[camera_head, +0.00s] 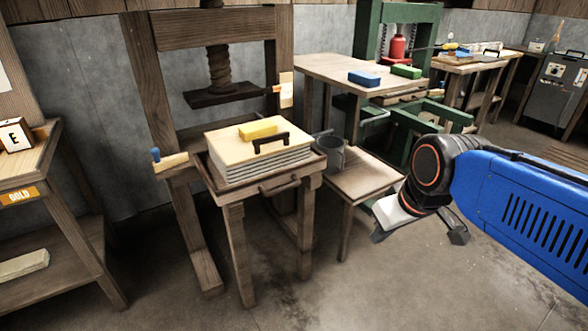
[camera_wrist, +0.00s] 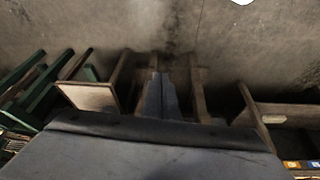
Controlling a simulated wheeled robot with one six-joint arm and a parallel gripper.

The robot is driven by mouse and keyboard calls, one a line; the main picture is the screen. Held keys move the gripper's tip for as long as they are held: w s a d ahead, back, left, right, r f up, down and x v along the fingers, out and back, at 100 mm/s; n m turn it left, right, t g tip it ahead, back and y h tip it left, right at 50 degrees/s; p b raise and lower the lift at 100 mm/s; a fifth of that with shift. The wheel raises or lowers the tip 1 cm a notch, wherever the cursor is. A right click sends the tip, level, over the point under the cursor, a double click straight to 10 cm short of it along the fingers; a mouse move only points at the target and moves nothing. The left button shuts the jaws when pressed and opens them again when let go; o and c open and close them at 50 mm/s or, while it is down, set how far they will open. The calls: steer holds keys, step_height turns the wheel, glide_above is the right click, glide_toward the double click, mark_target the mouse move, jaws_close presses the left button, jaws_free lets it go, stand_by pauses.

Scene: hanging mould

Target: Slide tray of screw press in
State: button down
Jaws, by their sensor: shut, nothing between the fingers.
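The screw press is a tall wooden frame (camera_head: 150,90) with a thick wooden screw (camera_head: 220,68) and a dark platen (camera_head: 228,94) hanging raised. Its tray (camera_head: 302,176) sticks out in front of the frame on a wooden stand, with a bar handle (camera_head: 280,186) on its front edge. A stack of pale sheets (camera_head: 268,170) lies on the tray, topped by a board with a dark handle (camera_head: 271,142) and a yellow block (camera_head: 258,130). My gripper is right of the tray and apart from it. Its fingers (camera_wrist: 161,78) are together and empty in the wrist view, pointing over the floor.
A low stool (camera_head: 365,178) with a grey bucket (camera_head: 330,155) stands right of the tray. Behind it is a table (camera_head: 325,70) with blue and green blocks, by a green press (camera_head: 365,25). A shelf unit (camera_head: 40,170) stands left. The floor in front is clear.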

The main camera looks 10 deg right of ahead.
mark_target(302, 166)
steer(key=w+a+r+n+y, duration=0.25)
steer(key=w+n, duration=0.65)
steer(key=w, duration=0.5)
steer(key=w+a+r+n+y, duration=0.1)
steer(key=w+r+n+y, duration=0.15)
steer(key=w+n, duration=0.9)
steer(key=w+a+f, duration=0.1)
steer(key=f, duration=0.2)
steer(key=w+a+f+m, duration=0.1)
steer(key=w+a+f, duration=0.1)
steer(key=w+a+f+m, duration=0.1)
steer(key=w+f, duration=0.1)
steer(key=f, duration=0.1)
steer(key=shift+w+a+f+g+y, duration=0.25)
steer(key=shift+a+f+g+y, duration=0.05)
steer(key=shift+a+f+y, duration=0.1)
steer(key=w, duration=0.1)
steer(key=w+a, duration=0.1)
steer(key=w, duration=0.1)
steer(key=shift+r, duration=0.15)
steer(key=shift+w+a, duration=0.1)
steer(key=shift+w, duration=0.25)
